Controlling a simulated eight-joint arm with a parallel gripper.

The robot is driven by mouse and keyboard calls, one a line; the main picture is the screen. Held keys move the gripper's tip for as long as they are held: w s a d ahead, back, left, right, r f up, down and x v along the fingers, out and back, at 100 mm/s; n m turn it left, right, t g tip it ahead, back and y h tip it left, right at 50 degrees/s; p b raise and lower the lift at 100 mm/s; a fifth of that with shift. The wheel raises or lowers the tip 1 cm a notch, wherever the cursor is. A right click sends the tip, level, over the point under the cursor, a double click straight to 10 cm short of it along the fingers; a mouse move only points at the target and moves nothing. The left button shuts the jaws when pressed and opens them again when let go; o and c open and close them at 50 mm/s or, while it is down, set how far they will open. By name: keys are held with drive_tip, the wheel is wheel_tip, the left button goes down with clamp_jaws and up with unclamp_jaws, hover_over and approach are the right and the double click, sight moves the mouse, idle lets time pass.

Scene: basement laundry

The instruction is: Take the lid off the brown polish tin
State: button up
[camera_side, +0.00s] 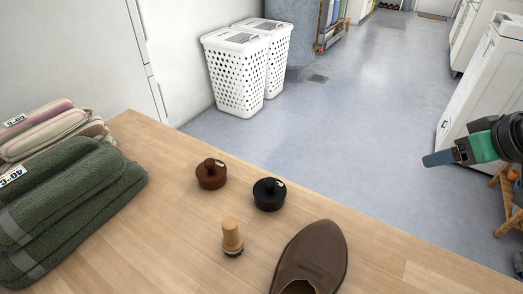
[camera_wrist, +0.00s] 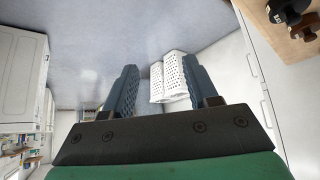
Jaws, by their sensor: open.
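The brown polish tin (camera_side: 211,174) stands upright on the wooden table, with its lid on and a knob on top. A similar black tin (camera_side: 269,194) stands just to its right, apart from it. My gripper (camera_side: 430,159) is at the right of the side view, out past the table edge and well away from the tins. In the wrist view my gripper (camera_wrist: 160,70) has its two blue fingers apart with nothing between them. The brown tin (camera_wrist: 304,32) and black tin (camera_wrist: 284,9) show partly at that view's upper right corner.
A wooden-handled brush (camera_side: 232,238) and a brown shoe (camera_side: 311,258) stand in front of the tins. Folded green towels (camera_side: 70,205) and pale towels (camera_side: 45,130) fill the table's left. White laundry baskets (camera_side: 238,75) stand on the floor beyond. The table around the brown tin is clear.

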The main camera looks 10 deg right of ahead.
drive_tip(key=shift+o, duration=0.2)
drive_tip(key=shift+o, duration=0.9)
